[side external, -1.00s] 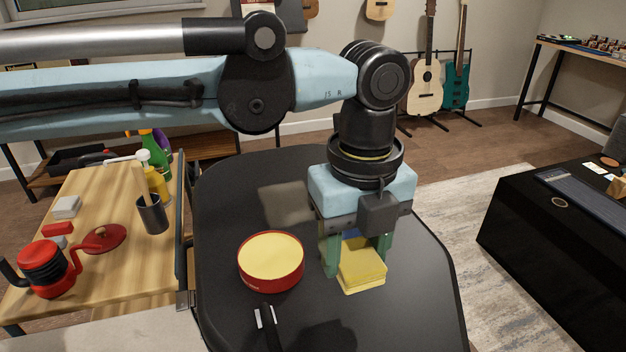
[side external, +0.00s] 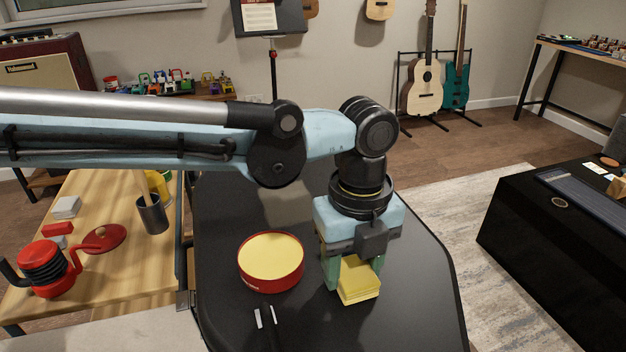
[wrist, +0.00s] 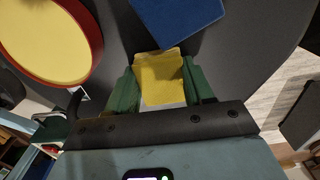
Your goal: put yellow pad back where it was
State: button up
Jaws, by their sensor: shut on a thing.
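The yellow pad (side external: 359,280) is a small square block held between the green fingers of my gripper (side external: 352,274). The wrist view also shows the yellow pad (wrist: 160,77) between the fingers of my gripper (wrist: 160,85), which are shut on its two sides. The pad is low over the black table (side external: 415,310), at the right of the round red tin (side external: 272,280). I cannot tell whether it touches the table.
The red tin has a yellow top and stands close to my gripper's left. A blue block (wrist: 178,18) lies just beyond the pad in the wrist view. A black-handled tool (side external: 266,322) lies at the front of the table. The table's right side is clear.

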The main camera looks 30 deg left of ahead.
aim_at(352, 267)
jog(key=o, duration=1.1)
notch_tip(352, 267, up, 12)
jog(key=w+a+n+t, duration=0.1)
jog(key=w+a+n, duration=0.1)
jog(key=a+n, duration=0.55)
jog(key=s+a+f+n+t, duration=0.2)
jog(key=a+f+n, duration=0.1)
jog(key=a+n, duration=0.3)
jog(key=s+a+f+n+t, duration=0.2)
jog(key=s+a+f+n, duration=0.1)
jog(key=a+n, duration=0.4)
jog(key=s+a+f+n+t, duration=0.2)
jog(key=a+f+n, duration=0.3)
jog(key=a, duration=0.6)
jog(key=shift+s+a+f+n, duration=0.2)
jog(key=shift+s+a+n, duration=0.05)
jog(key=shift+s+n, duration=0.5)
